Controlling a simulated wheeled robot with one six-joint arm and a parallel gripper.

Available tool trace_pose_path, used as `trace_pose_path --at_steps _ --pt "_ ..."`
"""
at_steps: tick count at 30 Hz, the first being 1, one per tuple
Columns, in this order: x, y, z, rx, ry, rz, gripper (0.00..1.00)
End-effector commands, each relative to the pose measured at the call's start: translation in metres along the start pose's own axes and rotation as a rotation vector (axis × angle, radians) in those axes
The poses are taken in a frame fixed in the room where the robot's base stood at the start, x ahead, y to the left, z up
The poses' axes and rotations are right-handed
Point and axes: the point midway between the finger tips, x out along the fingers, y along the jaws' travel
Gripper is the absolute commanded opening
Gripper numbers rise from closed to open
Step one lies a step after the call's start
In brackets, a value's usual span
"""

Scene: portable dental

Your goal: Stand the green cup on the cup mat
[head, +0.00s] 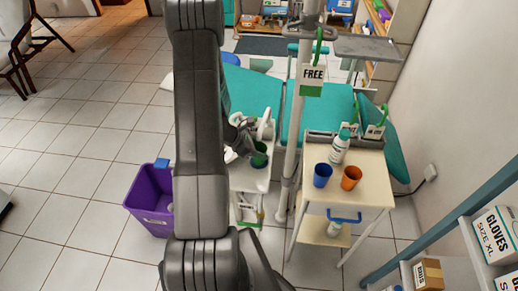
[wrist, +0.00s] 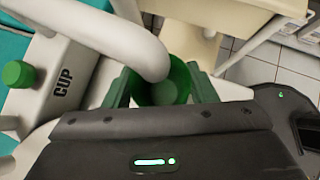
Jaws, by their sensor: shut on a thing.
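The green cup (head: 259,154) is at the white dental unit (head: 250,179), left of the grey pole. In the wrist view the green cup (wrist: 168,90) sits between the two green fingers of my gripper (wrist: 162,92), which are shut on it. A thick white curved pipe (wrist: 125,42) passes over the cup's near opening and hides part of its rim. My gripper body hides the cup's lower side. A white block marked CUP (wrist: 62,82), with a green knob (wrist: 18,74), stands left of the cup. I cannot make out the cup mat, nor whether the cup touches a surface.
A cream cart (head: 348,180) on the right bears a blue cup (head: 322,175), an orange cup (head: 351,178) and a white bottle (head: 339,149). A grey pole (head: 293,130) stands between cart and unit. A purple bin (head: 150,205) is on the floor at left.

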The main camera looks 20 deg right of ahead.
Motion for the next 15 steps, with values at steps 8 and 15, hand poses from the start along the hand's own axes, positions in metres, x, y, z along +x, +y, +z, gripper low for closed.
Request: trace_pose_path --at_steps 8,15 --pt "0.0008 -0.0002 -0.0008 0.000 0.000 0.000 0.73" --pt "-0.0008 -0.0002 0.0008 0.000 0.000 0.000 0.73"
